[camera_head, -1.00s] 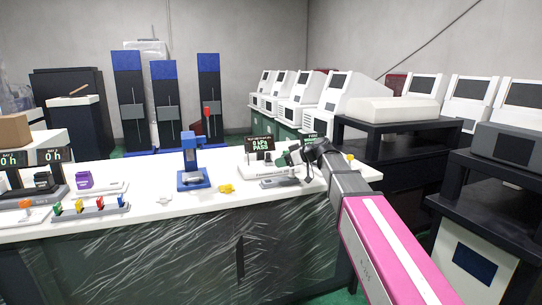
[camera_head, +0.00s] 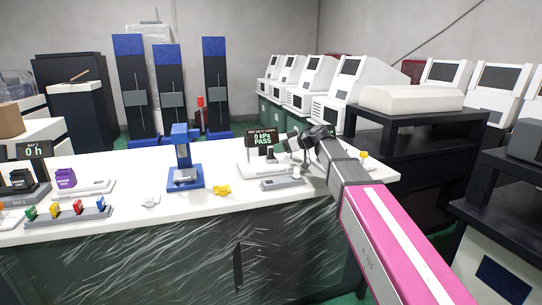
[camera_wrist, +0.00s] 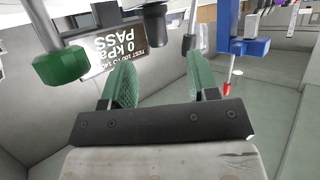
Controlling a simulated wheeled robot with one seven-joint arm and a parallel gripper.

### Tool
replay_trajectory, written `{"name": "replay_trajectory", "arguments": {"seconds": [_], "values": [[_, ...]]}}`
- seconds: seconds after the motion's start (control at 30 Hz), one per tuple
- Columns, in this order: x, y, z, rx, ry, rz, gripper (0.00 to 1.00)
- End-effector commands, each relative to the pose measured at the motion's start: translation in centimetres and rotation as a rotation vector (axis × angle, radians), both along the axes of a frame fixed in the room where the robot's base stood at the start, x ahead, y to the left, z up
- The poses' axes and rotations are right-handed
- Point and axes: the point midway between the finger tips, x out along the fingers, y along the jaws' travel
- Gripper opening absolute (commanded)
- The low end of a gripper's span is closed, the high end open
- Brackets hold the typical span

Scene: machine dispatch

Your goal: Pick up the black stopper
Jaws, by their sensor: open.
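A dark, rounded cylinder (camera_wrist: 153,24), which looks like the black stopper, shows at the top of the wrist view, beyond the gap between my fingers and apart from them. My gripper (camera_wrist: 160,75) is open, with its two green fingers spread and nothing between them. In the head view my gripper (camera_head: 294,142) is above the right part of the white counter, just right of the display reading 0 kPa PASS (camera_head: 263,138). The stopper is too small to tell for sure in the head view.
The display also shows upside down in the wrist view (camera_wrist: 108,42), close to my fingers. A green-ended post (camera_wrist: 62,65) stands left of them. On the white counter (camera_head: 130,215) are a blue press (camera_head: 182,160), yellow pieces (camera_head: 221,190) and a grey box (camera_head: 283,183).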

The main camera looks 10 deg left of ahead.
Motion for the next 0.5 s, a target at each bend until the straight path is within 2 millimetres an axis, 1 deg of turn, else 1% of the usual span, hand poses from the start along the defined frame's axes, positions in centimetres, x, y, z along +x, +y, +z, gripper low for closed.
{"name": "replay_trajectory", "arguments": {"seconds": [0.27,0.4,0.5], "values": [[0.7,1.8,-0.9,0.0,0.0,0.0,0.54],[1.3,3.6,-1.8,-0.001,0.001,0.002,0.54],[1.5,4.7,-2.2,0.0,0.0,0.0,0.54]]}}
